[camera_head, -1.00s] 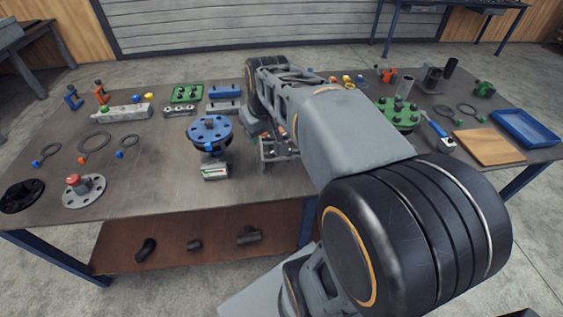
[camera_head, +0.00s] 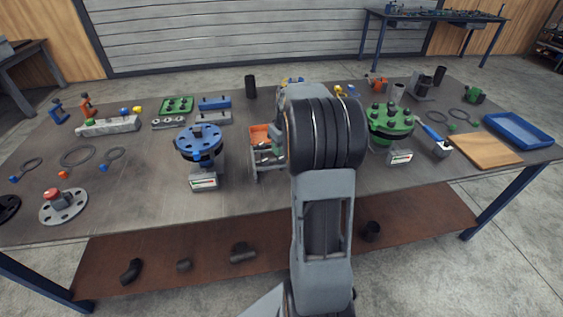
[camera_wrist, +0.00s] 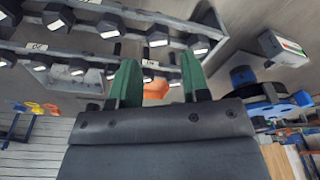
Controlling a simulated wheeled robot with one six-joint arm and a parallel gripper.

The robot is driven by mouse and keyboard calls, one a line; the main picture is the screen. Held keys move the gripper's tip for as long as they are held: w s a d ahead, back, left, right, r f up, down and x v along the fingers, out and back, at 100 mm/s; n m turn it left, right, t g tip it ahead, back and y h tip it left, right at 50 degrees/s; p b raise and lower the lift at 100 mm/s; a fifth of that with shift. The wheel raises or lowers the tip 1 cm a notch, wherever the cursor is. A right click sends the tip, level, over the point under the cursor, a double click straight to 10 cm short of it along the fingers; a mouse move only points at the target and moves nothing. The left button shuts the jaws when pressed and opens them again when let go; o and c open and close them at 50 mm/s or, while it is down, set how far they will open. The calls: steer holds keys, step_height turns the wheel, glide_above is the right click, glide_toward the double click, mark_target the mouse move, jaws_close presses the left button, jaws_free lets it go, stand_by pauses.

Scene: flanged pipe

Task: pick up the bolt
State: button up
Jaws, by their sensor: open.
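Several dark hex-headed bolts (camera_wrist: 158,37) sit in rows along a grey rack in the wrist view, with small labels on its bars. I cannot tell which of them is the task's bolt. My gripper (camera_wrist: 160,82) shows its two green fingers apart, pointing at the lower row of bolts, with nothing held between them. An orange bin (camera_wrist: 155,90) shows partly behind the fingers. In the head view the grey rack (camera_head: 254,168) with the orange bin stands in the middle of the table, partly hidden by my arm, and my gripper is hidden there.
A blue flange (camera_head: 199,138) stands left of the rack, with a small display box (camera_head: 204,183) in front. A green flange (camera_head: 391,122) stands to the right. A blue tray (camera_head: 518,128) and wooden board (camera_head: 487,150) lie far right.

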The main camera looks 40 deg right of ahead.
mark_target(282, 158)
steer(key=shift+w+d+f+p, duration=0.1)
steer(key=shift+w+f+p, duration=0.15)
steer(key=shift+f, duration=1.2)
steer(key=shift+w+f+p, duration=0.15)
steer(key=shift+w+f, duration=0.2)
steer(key=shift+f, duration=1.05)
steer(key=c, duration=0.7)
